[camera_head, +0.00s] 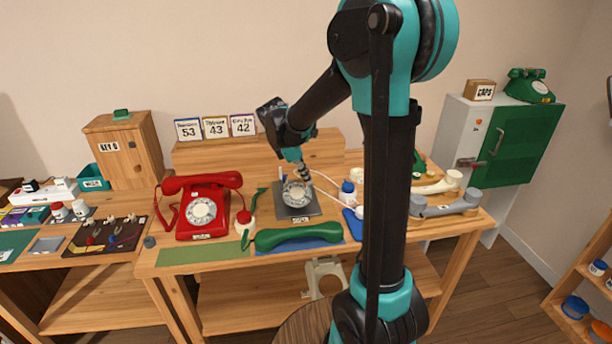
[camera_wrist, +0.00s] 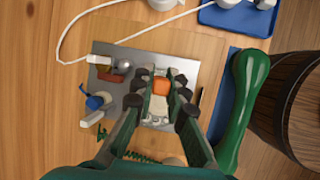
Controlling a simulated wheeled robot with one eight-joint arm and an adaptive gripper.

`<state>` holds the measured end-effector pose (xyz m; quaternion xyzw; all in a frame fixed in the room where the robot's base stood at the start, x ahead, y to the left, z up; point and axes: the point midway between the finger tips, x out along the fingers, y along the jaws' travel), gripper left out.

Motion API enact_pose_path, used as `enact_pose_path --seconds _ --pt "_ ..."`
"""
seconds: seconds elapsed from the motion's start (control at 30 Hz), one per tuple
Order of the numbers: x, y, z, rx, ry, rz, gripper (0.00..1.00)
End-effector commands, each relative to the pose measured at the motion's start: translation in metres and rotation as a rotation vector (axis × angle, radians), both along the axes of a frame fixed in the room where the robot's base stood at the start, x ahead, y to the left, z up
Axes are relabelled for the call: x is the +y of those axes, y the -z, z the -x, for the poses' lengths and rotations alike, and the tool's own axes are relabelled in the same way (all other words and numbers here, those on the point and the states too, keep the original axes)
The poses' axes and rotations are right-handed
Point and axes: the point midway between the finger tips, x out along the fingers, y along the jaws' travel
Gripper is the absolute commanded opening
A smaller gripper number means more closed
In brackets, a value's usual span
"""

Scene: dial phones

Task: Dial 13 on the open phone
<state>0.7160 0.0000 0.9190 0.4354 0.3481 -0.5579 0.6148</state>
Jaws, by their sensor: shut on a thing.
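The open phone is a bare grey metal plate (camera_head: 284,208) with a white rotary dial (camera_head: 296,195), lying on the table near the middle in the head view. The plate (camera_wrist: 108,110) also shows in the wrist view, with a silver bell (camera_wrist: 123,67) and a blue part (camera_wrist: 94,102) on it. My gripper (camera_head: 303,178) is low over the dial, pointing down. In the wrist view my gripper (camera_wrist: 162,80) is shut on a small orange-topped thing (camera_wrist: 161,86). The fingers hide most of the dial, so I cannot tell which hole is below or whether anything touches it.
A red dial phone (camera_head: 201,209) stands left of the plate. A green handset (camera_head: 298,235) lies in front on a blue mat (camera_head: 322,246). Cards reading 53, 43 and 42 (camera_head: 215,127) stand behind. A blue tray (camera_wrist: 238,18) and a white cable (camera_wrist: 75,24) are near the plate.

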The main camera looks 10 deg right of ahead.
Motion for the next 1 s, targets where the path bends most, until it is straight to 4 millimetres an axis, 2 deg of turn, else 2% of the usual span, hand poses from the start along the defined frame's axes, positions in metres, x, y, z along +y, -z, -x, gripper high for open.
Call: enact_pose_path --seconds 1.0 --pt "0.0000 0.0089 -0.0045 0.000 0.000 0.000 0.00"
